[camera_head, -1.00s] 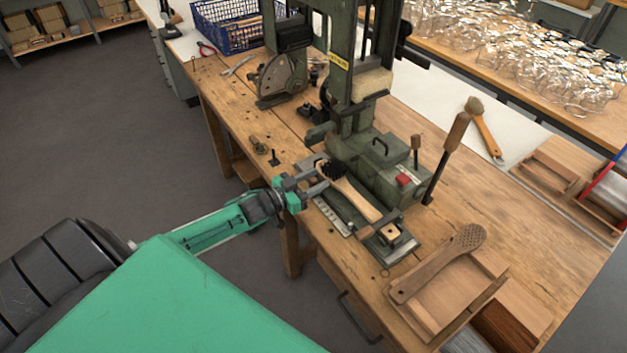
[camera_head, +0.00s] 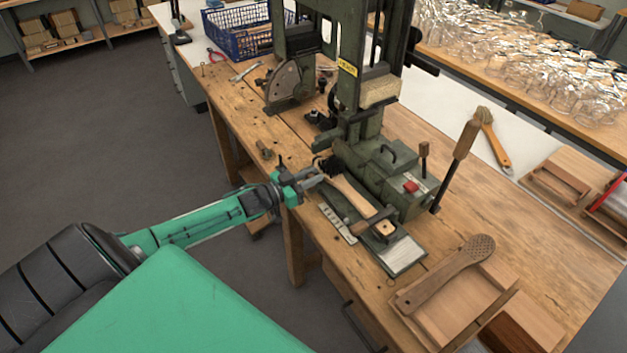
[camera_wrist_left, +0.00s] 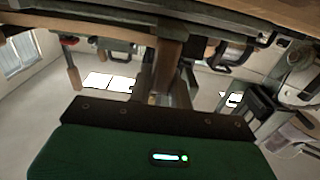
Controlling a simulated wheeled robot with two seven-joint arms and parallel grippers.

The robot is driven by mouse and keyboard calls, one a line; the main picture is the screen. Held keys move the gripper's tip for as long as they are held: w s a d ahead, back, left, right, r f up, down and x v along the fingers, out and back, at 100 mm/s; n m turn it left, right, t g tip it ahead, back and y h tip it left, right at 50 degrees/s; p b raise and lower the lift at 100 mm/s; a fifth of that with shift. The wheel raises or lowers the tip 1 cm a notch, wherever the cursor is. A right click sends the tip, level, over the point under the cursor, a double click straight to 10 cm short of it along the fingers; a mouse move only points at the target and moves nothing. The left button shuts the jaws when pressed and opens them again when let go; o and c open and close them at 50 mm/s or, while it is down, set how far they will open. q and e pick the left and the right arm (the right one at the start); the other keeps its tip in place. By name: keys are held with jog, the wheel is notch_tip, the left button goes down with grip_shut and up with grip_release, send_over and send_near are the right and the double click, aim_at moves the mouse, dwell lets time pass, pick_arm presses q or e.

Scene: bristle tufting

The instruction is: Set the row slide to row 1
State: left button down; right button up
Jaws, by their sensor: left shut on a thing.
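The row slide (camera_head: 385,229) carries a wooden brush (camera_head: 347,194) with dark bristles at its far-left end. It sits on a base plate (camera_head: 404,256) beside the green machine. A pale scale strip (camera_head: 338,223) runs along the front; its marks are too small to read. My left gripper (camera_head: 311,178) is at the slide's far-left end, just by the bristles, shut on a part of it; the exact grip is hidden. In the left wrist view the fingers (camera_wrist_left: 168,92) close around a brownish part seen from below. My right gripper is out of view.
The green tufting machine (camera_head: 384,170) with a red button stands behind the slide. A long lever (camera_head: 457,160) rises at its right. A perforated wooden paddle (camera_head: 450,272) lies over a wooden tray at the front right. The table edge is close to my left arm.

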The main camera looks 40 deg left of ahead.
pick_arm(q)
jog(key=c, duration=1.3)
grip_release()
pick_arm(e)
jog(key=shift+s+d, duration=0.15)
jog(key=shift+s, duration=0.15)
pick_arm(q)
jog(key=shift+s, duration=0.15)
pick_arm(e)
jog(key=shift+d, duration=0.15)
pick_arm(q)
jog(key=b+v, duration=0.1)
jog(key=v, duration=1.2)
jog(key=shift+s+a, duration=0.25)
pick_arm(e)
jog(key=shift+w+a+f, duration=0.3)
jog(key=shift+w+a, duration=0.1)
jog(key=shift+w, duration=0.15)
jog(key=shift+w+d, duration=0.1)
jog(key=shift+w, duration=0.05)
